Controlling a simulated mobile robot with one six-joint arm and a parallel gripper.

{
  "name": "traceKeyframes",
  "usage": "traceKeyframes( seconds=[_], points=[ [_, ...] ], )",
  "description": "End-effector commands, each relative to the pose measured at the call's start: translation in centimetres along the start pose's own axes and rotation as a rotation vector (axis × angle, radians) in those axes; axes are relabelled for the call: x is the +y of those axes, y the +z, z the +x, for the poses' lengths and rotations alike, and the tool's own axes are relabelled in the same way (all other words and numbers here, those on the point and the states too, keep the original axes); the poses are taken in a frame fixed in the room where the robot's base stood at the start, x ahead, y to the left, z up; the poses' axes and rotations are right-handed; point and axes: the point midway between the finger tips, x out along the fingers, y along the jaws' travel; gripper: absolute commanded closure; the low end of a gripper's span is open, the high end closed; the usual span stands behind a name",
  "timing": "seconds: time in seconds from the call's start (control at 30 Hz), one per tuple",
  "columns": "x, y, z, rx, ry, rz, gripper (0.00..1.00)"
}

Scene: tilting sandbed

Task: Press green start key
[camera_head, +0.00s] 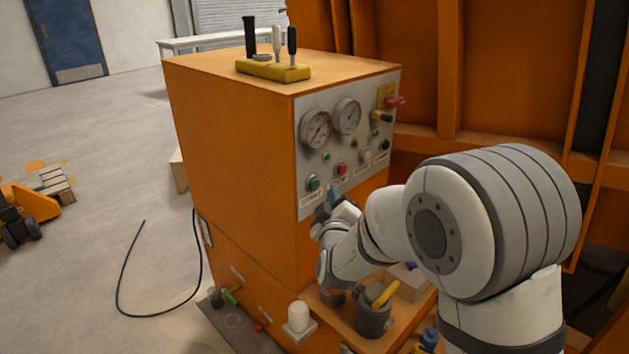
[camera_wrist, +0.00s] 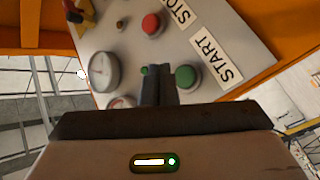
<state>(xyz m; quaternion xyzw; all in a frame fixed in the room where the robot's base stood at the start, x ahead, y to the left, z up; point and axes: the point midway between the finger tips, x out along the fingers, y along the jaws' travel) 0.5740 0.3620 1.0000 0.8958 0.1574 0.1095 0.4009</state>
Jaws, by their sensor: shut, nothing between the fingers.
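The green start key (camera_head: 313,183) is a round button at the lower left of the grey control panel (camera_head: 307,201), on the orange cabinet. In the wrist view the green start key (camera_wrist: 186,76) sits beside the START label (camera_wrist: 216,60). My gripper (camera_head: 335,197) is shut and empty, just below and right of the key in the head view. In the wrist view my gripper's closed fingertips (camera_wrist: 156,70) appear just left of the key. I cannot tell how far they are from the panel. A red stop key (camera_wrist: 152,23) with a STOP label is beside it.
A yellow tool rack (camera_head: 273,70) stands on the cabinet top. A shelf below holds a dark pot with a yellow handle (camera_head: 374,312) and a white cylinder (camera_head: 299,317).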

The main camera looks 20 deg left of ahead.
Motion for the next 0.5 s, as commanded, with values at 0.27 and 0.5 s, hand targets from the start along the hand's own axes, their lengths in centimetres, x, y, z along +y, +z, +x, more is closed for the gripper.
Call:
traceKeyframes(
  seconds=[0.27,0.5],
  points=[
    [-1.1,-1.1,1.5,0.001,0.001,0.001,1.00],
    [-1.2,-1.2,1.6,0.001,0.001,0.001,1.00]
  ],
)
